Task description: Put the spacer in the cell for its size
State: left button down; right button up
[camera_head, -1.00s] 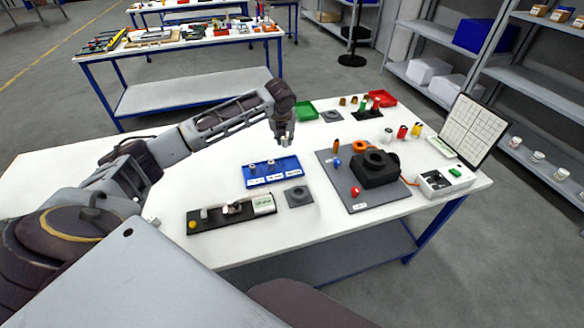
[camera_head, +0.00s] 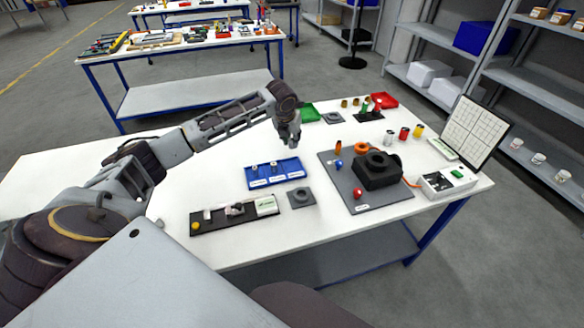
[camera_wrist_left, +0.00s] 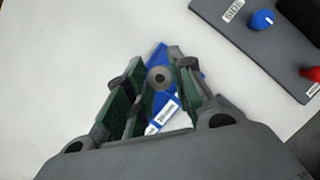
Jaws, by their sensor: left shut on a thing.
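My left gripper (camera_head: 293,142) hangs just behind and above the blue tray (camera_head: 275,181), clear of the table. In the left wrist view its fingers (camera_wrist_left: 158,88) are shut on a small grey ring-shaped spacer (camera_wrist_left: 151,79), seen end-on with a dark hole. The blue tray (camera_wrist_left: 162,106) shows below the spacer in that view, partly hidden by the fingers. The tray has several cells with white labels along its front, and small light pieces stand in it. The labels are too small to read. The right gripper is not in view.
A black fixture strip (camera_head: 206,228) and a small grey square block (camera_head: 301,197) lie in front of the tray. A grey board with a black housing (camera_head: 377,171) is to the right. A green tray (camera_head: 310,112) is behind. The table's left part is clear.

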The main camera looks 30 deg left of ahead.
aim_at(291, 146)
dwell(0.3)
pick_arm(q)
jog(key=shift+f, duration=2.5)
jog(key=shift+f+p, duration=0.4)
jog(key=shift+f, duration=2.05)
jog(key=shift+f, duration=0.1)
jog(key=c, duration=1.2)
grip_release()
jog(key=shift+c, duration=0.2)
jog(key=v, duration=1.2)
